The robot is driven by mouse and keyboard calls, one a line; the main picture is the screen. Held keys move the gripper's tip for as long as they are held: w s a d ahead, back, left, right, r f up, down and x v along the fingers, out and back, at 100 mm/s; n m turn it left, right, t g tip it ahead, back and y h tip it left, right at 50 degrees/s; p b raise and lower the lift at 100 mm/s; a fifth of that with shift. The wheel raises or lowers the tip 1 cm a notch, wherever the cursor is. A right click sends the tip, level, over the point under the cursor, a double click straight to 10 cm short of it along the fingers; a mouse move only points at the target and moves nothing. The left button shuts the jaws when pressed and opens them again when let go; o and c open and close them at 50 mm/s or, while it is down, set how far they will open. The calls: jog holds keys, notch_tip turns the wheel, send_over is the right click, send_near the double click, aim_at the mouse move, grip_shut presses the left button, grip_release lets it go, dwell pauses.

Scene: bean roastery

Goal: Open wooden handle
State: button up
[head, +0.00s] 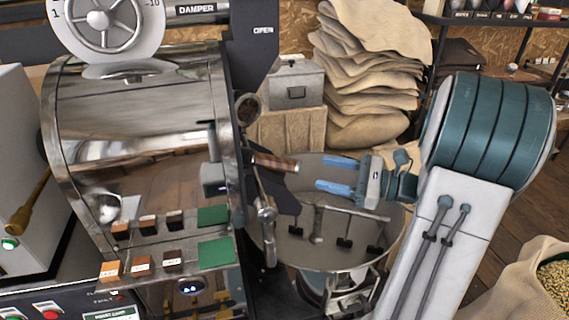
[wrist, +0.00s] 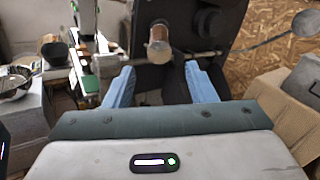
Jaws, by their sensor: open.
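The wooden handle (head: 275,162) is a short brown grip with a metal end, sticking out to the right from the front of the steel roaster drum (head: 140,115). In the wrist view the handle (wrist: 159,48) is seen nearly end-on, in front of a dark plate and above the space between the fingertips. My gripper (head: 325,173) is open and empty, with its blue fingers pointing left at the handle, a small gap short of it. In the wrist view my gripper (wrist: 158,75) has its fingers spread on either side of the handle's line.
The round cooling tray (head: 320,262) with stirring arms lies below my gripper. A dark chute marked OPEN (head: 262,50) stands above the handle. Stacked burlap sacks (head: 375,70) and a grey box (head: 293,85) are behind. A sack of beans (head: 520,285) stands at the lower right.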

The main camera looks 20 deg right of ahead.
aim_at(284, 165)
jog(key=p+x, duration=0.1)
jog(key=x, duration=1)
